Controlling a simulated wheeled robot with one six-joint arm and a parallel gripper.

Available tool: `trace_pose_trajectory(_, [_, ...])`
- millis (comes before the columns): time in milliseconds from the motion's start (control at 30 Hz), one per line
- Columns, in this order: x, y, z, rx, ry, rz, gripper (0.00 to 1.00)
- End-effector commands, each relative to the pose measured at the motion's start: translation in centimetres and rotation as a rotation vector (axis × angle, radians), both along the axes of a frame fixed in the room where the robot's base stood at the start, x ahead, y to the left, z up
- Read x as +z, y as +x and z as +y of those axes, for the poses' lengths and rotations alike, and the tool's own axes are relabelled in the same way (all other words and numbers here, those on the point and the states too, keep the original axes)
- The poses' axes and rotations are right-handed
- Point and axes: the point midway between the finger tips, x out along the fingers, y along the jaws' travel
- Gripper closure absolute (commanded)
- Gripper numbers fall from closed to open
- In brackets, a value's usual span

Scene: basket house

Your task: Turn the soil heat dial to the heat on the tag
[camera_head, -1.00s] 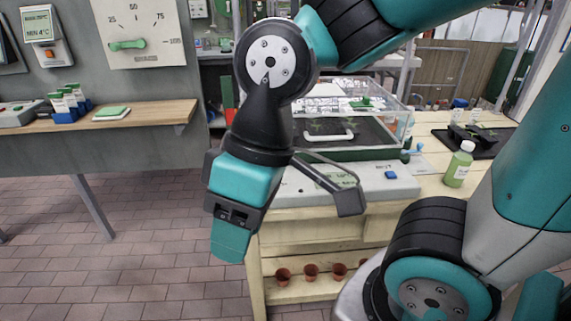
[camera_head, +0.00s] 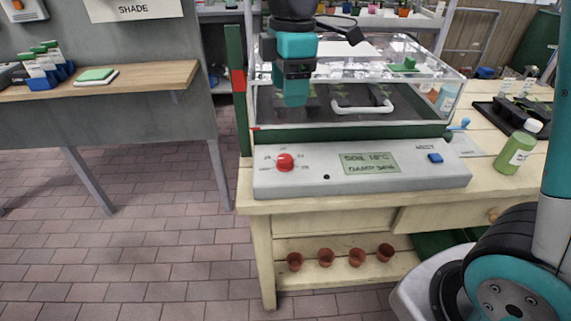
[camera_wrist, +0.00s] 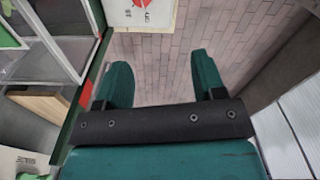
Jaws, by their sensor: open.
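The red soil heat dial (camera_head: 285,162) sits on the left part of a pale grey control panel (camera_head: 315,185), with small scale marks around it. The panel's display (camera_head: 369,163) shows a "SOIL" line in °C and a "DAMP" line; the digits are hard to read. My gripper (camera_head: 293,98) points down above and behind the dial in the picture, apart from it, and is empty. In the wrist view my gripper (camera_wrist: 158,75) has its two fingers wide apart, with the red dial (camera_wrist: 139,3) cut off at the top edge. I cannot make out a tag giving a heat.
A clear-lidded propagator (camera_head: 420,90) with a white handle stands right behind the panel. A green bottle (camera_head: 514,153) and a black tray (camera_head: 500,112) are on the bench at right. A blue button (camera_head: 435,158) is on the panel. Brick floor (camera_head: 130,240) is open at left.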

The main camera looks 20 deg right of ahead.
Motion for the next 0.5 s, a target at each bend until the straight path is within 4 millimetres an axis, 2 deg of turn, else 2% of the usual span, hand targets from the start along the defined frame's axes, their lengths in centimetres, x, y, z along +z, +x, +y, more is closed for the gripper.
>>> trace_pose_trajectory(33, [-0.9, 1.4, -0.2, 0.054, -0.017, 0.004, 0.37])
trace_pose_trajectory(167, [-1.4, 3.2, -0.6, 0.146, -0.041, 0.01, 0.37])
trace_pose_trajectory(333, [-3.0, 3.5, -0.5, 0.171, -0.046, 0.014, 0.37])
trace_pose_trajectory(500, [-6.5, 3.4, -0.5, 0.171, -0.046, 0.015, 0.37])
